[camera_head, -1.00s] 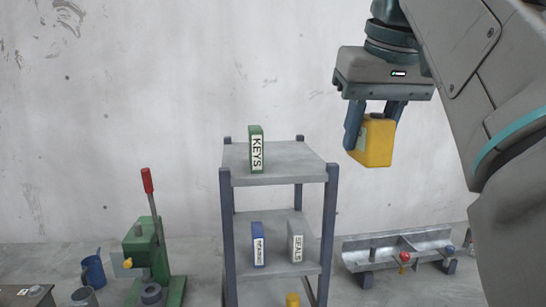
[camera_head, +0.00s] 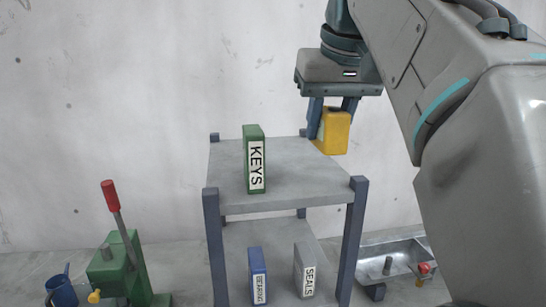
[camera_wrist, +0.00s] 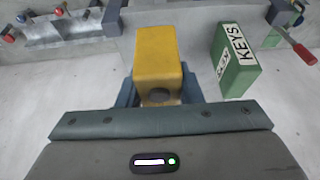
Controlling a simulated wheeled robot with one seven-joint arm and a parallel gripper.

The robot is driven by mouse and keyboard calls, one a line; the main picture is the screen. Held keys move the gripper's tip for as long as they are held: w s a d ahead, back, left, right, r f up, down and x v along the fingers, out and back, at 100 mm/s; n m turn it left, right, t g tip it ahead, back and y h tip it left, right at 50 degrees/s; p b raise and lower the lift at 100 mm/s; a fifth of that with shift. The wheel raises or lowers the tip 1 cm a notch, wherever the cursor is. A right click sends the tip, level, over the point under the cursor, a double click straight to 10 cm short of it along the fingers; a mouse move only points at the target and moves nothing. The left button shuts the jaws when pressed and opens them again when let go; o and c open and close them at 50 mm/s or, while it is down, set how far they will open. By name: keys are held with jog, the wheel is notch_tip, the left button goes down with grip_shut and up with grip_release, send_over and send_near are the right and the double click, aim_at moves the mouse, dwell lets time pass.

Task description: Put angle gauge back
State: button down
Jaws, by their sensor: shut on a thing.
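My gripper (camera_head: 332,120) is shut on a yellow block-shaped object (camera_head: 334,132), which I take to be the angle gauge. It hangs below the fingers near the back right of the shelf unit's grey top (camera_head: 290,180), and I cannot tell whether it touches the top. The yellow object fills the middle of the wrist view (camera_wrist: 158,60), with a dark round spot on its near end. A green box labelled KEYS (camera_head: 254,158) stands upright on the top, left of my gripper. It also shows in the wrist view (camera_wrist: 235,62), right of the yellow object.
A blue box (camera_head: 258,276) and a grey box labelled SEALS (camera_head: 304,270) stand on the lower shelf. A green press with a red-handled lever (camera_head: 122,262) is at left, beside a blue can (camera_head: 62,290). A grey trough (camera_head: 395,262) is at right. The top right of KEYS is bare.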

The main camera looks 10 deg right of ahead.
jog(key=w+f, duration=0.1)
jog(key=w, duration=0.1)
jog(key=w+a+f, duration=0.1)
jog(key=w, duration=0.1)
jog(key=w+f+p, duration=0.1)
jog(key=w, duration=0.1)
jog(key=shift+a+f, duration=0.25)
jog(key=shift+f, duration=2.1)
jog(key=shift+f, duration=0.25)
jog(key=c, duration=1)
grip_release()
jog(key=shift+r, duration=0.1)
jog(key=shift+r, duration=0.1)
jog(key=v, duration=1.2)
jog(key=shift+r, duration=0.1)
jog(key=shift+a, duration=0.1)
